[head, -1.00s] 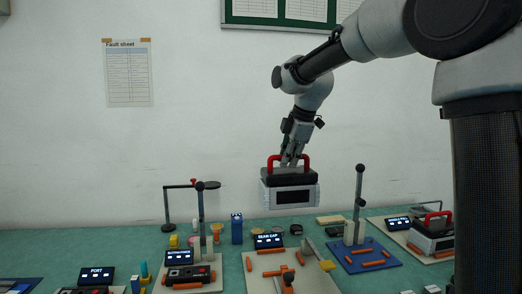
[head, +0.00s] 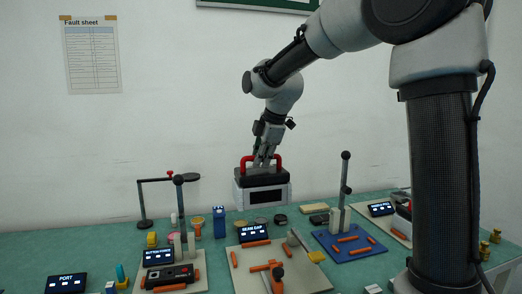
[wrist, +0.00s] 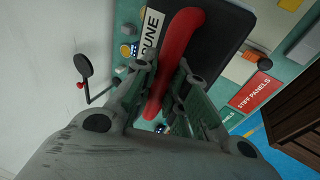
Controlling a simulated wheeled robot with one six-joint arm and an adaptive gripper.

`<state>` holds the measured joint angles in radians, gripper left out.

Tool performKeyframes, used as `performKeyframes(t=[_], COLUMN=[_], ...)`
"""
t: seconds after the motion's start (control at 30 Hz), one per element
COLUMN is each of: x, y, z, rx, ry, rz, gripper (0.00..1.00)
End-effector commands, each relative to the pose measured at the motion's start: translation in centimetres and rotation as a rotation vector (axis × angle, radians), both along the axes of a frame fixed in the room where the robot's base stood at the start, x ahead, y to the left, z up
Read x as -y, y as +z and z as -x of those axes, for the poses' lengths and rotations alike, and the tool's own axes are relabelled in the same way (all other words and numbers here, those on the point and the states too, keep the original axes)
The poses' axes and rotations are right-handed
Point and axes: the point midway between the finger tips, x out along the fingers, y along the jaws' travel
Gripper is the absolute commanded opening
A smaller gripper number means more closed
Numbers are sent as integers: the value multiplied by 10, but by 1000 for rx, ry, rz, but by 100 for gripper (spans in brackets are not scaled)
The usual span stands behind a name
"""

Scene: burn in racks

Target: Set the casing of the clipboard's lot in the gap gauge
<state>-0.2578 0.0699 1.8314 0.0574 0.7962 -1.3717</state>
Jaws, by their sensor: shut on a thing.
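The casing (head: 262,193), a grey-white and black box with a dark front window, hangs level from its red handle (head: 246,163). My gripper (head: 264,160) is shut on that handle. In the wrist view the red handle (wrist: 176,55) runs between my fingers, over the casing's dark top. A white label there reads "RUNE", perhaps cut off. The gap gauge (head: 238,284) is a pale board below the casing, with orange strips, an orange clamp and a display (head: 255,230) reading "SEAM GAP". The casing is in the air, clear of the board. No clipboard can be made out.
Left of the gauge is a button-test board with a black unit (head: 170,275) and a post (head: 180,210). Right is a blue board (head: 330,245) with a tall post (head: 345,180). A PORT display (head: 66,283) stands front left. A fault sheet (head: 90,55) hangs on the wall.

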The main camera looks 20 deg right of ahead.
Motion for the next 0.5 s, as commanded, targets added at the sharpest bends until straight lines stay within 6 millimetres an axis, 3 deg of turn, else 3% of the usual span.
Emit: performKeyframes(t=[0.5], x=[0], y=[-53], z=[0], rx=[0], ry=[1], rz=[0], gripper=[0])
